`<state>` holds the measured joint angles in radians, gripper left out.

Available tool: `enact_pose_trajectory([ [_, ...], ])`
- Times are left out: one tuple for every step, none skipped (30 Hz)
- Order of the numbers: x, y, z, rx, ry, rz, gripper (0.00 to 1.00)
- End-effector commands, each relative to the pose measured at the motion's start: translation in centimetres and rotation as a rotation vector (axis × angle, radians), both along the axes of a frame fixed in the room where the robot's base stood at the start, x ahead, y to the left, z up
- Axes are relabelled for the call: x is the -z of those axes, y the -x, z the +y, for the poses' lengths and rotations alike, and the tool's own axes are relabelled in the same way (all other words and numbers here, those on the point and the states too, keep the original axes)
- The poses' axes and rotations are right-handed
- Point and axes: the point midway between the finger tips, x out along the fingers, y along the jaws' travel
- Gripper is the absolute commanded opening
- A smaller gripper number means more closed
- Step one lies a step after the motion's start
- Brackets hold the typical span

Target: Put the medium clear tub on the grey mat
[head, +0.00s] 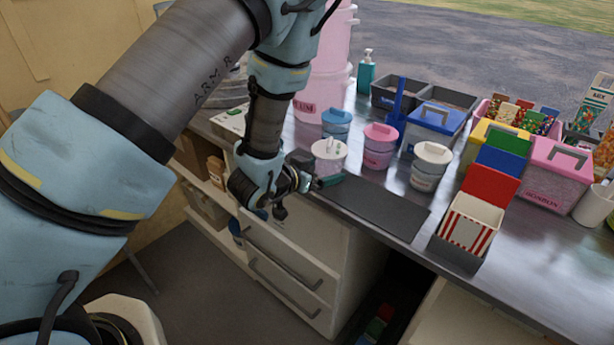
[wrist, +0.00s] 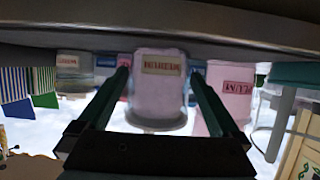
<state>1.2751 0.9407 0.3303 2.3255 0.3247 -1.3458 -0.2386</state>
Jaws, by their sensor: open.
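The medium tub (head: 329,160) is pale pink and see-through with a white lid; it stands on the counter just beyond my gripper. In the wrist view the tub (wrist: 158,90) appears upside down, its label seeming to read "MEDIUM", between my two fingers. My gripper (head: 318,182) is open at the counter's front edge, low beside the tub; its fingers (wrist: 160,75) flank it, and I cannot tell whether they touch it. The dark grey mat (head: 380,208) lies flat and bare on the counter, to the right of my gripper.
Tubs with blue (head: 337,121), pink (head: 380,146) and white (head: 430,168) lids stand behind the mat. A red-and-white striped box (head: 471,228) in a dark holder is right of the mat. Large pink containers (head: 325,92) stand at the back left. Lidded boxes crowd the right side.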

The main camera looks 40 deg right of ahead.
Motion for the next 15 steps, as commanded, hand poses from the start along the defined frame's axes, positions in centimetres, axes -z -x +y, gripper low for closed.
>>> enact_pose_trajectory([
  [-0.2,0.2,1.1,-0.003,0.001,0.002,1.00],
  [-0.4,0.4,1.7,-0.003,0.001,0.002,1.00],
  [-0.8,0.6,2.5,-0.004,0.001,0.000,1.00],
  [-1.0,0.7,3.0,-0.004,0.001,0.001,1.00],
  [-1.3,0.8,3.5,-0.003,0.002,0.001,1.00],
  [-1.6,1.0,4.2,-0.003,0.002,0.001,1.00],
  [-1.8,1.2,4.6,-0.003,0.001,0.001,1.00],
  [-2.0,1.3,5.0,-0.002,0.002,0.000,1.00],
  [-2.2,1.4,5.5,-0.002,0.001,0.000,1.00],
  [-2.4,1.4,5.8,-0.002,0.001,0.000,1.00],
  [-2.5,1.5,6.1,-0.003,0.002,0.001,1.00],
  [-2.7,1.6,6.4,-0.002,0.002,0.000,1.00],
  [-2.8,1.7,6.6,-0.001,0.002,0.000,1.00],
  [-2.8,1.7,6.7,-0.001,0.001,0.000,1.00],
  [-2.9,1.8,6.9,0.000,0.001,0.000,1.00],
])
